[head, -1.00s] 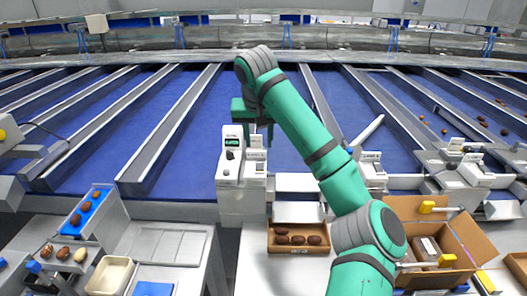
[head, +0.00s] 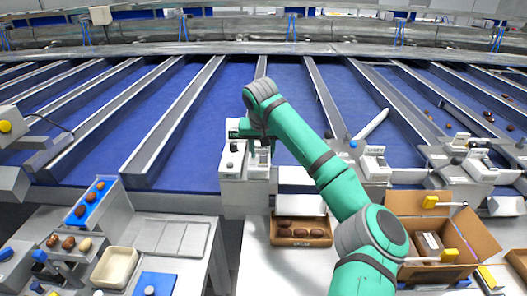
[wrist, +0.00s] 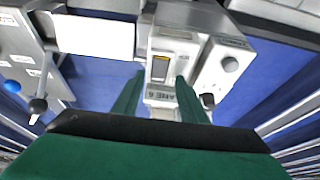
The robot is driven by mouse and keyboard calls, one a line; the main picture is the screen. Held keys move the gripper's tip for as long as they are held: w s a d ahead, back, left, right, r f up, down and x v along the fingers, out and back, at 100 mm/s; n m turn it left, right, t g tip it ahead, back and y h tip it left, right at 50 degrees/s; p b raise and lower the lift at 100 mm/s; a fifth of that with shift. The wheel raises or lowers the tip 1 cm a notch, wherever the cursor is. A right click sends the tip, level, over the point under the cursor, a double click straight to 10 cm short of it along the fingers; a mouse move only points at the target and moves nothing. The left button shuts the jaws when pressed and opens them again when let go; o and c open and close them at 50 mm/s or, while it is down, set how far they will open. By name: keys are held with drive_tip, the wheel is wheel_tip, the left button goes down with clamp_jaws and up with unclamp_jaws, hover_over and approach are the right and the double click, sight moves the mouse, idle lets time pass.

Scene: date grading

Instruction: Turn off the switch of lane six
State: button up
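The lane six switch unit (wrist: 172,50) is a pale grey box with a "LANE 6" label (wrist: 165,95) and a small dark panel with a yellow part (wrist: 160,67), seen in the wrist view. In the head view the white control unit (head: 232,160) stands at the front edge of the blue lanes, partly hidden by my gripper (head: 258,138). In the wrist view the two green fingers of my gripper (wrist: 160,82) are apart, one on each side of the labelled panel. Contact with the unit cannot be told. The switch's exact position is unclear.
A dark round knob (head: 234,147) is beside the gripper. Another lane's switch unit (head: 374,163) stands to the right. A brown tray of dates (head: 272,241) and an open cardboard box (head: 480,232) are in front. Metal dividers separate the blue lanes.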

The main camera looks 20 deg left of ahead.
drive_tip(key=shift+d, duration=0.1)
drive_tip(key=shift+c, duration=0.6)
clamp_jaws()
drive_tip(key=shift+f, duration=0.1)
drive_tip(key=shift+s+d+t+y, duration=0.1)
drive_tip(key=shift+s+t+y, duration=0.15)
drive_tip(key=shift+t, duration=0.65)
drive_tip(key=shift+w, duration=0.1)
